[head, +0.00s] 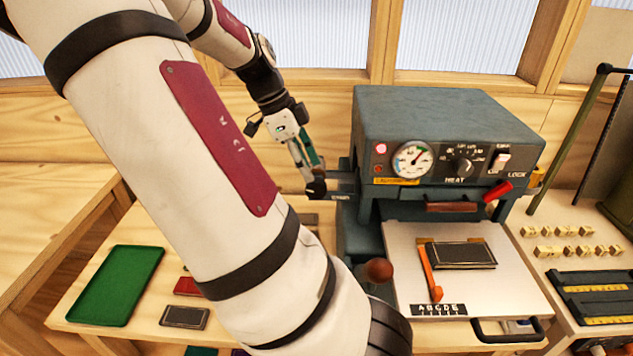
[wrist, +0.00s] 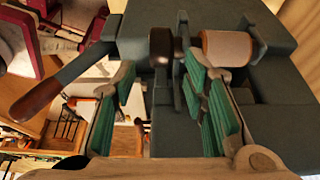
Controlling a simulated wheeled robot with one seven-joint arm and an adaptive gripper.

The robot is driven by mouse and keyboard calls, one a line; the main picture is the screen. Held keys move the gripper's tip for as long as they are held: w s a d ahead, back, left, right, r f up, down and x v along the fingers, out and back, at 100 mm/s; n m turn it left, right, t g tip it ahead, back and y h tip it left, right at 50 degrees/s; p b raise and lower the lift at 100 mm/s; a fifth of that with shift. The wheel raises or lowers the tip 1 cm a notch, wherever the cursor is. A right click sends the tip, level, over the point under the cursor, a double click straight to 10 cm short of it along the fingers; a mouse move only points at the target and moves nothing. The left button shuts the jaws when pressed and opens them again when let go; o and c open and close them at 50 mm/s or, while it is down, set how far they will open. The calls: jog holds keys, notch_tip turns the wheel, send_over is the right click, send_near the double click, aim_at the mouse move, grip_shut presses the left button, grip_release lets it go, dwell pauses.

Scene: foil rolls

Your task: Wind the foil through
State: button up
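The grey foil press (head: 450,115) stands right of centre in the head view. My gripper (head: 311,178) is at its left side, pointing down beside a dark round knob (head: 316,189). In the wrist view my gripper (wrist: 160,75) is open, with teal pads wide apart. The dark knob (wrist: 165,47) shows between and just beyond the fingertips; I cannot tell whether either pad touches it. A copper-coloured roll (wrist: 227,48), apparently foil, sits on the press beyond the right finger. No foil strip is clearly visible.
A brown-handled lever (wrist: 38,100) juts out at the left of the wrist view. A dark framed plate (head: 462,255) and an orange piece (head: 431,280) lie on the press's pale bed (head: 400,235). A green tray (head: 115,285) lies on the bench at left. Brass pieces (head: 560,231) stand at right.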

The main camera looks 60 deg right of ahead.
aim_at(316, 180)
jog(key=x, duration=0.5)
jog(key=shift+s+d+f, duration=0.1)
jog(key=shift+f, duration=0.2)
jog(key=shift+c, duration=0.6)
grip_shut()
